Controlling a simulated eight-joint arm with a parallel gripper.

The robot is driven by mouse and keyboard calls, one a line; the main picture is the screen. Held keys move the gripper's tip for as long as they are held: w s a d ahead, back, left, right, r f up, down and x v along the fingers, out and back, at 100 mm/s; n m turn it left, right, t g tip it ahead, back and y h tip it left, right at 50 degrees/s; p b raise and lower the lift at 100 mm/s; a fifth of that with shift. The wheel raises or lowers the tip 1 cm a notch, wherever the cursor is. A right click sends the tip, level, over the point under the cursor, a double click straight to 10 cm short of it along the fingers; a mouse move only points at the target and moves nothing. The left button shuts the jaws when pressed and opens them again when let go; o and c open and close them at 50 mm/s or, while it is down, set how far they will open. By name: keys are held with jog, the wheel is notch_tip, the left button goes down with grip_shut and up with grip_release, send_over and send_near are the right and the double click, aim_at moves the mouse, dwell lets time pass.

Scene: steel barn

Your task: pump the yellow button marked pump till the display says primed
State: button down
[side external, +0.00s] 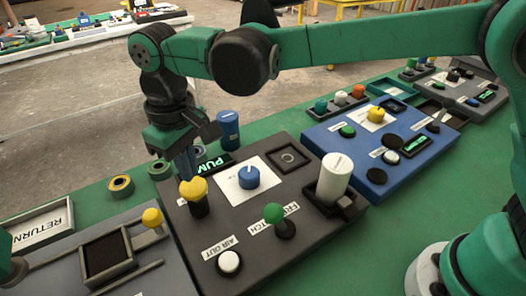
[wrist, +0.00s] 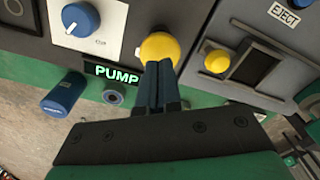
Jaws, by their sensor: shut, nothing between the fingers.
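The yellow button (side external: 194,188) is a round-topped knob on a black stem at the edge of the grey panel (side external: 262,262). It also shows in the wrist view (wrist: 160,46), just beyond my fingertips. A small black display (side external: 214,164) beside it shows green letters, which read PUMP in the wrist view (wrist: 111,74). My gripper (side external: 187,172) is shut and empty, pointing down right by the button. In the wrist view my fingertips (wrist: 159,68) overlap the button's near edge. I cannot tell whether they touch it.
The panel also holds a blue dial (side external: 249,177), a green knob (side external: 273,213), a white AIR OUT button (side external: 229,262) and a white cylinder (side external: 334,178). A second yellow knob (side external: 152,217) stands on the left panel. A blue cylinder (side external: 228,130) stands behind.

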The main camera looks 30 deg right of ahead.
aim_at(193, 185)
jog(key=shift+f, duration=1.7)
jog(key=shift+r, duration=3.8)
jog(key=shift+d+r, duration=0.1)
jog(key=shift+d, duration=0.2)
jog(key=s+d+r+m+t+y, duration=0.1)
jog(key=d+r+m+t, duration=0.15)
jog(key=d, duration=1.15)
jog(key=s+d+f+m+t+h, duration=0.1)
jog(key=s+d+f+m+t, duration=0.2)
jog(key=d, duration=0.7)
jog(key=s+f+t, duration=0.1)
jog(key=s+f, duration=0.1)
jog(key=s, duration=0.1)
jog(key=shift+s+t, duration=0.35)
jog(key=shift+s, duration=0.05)
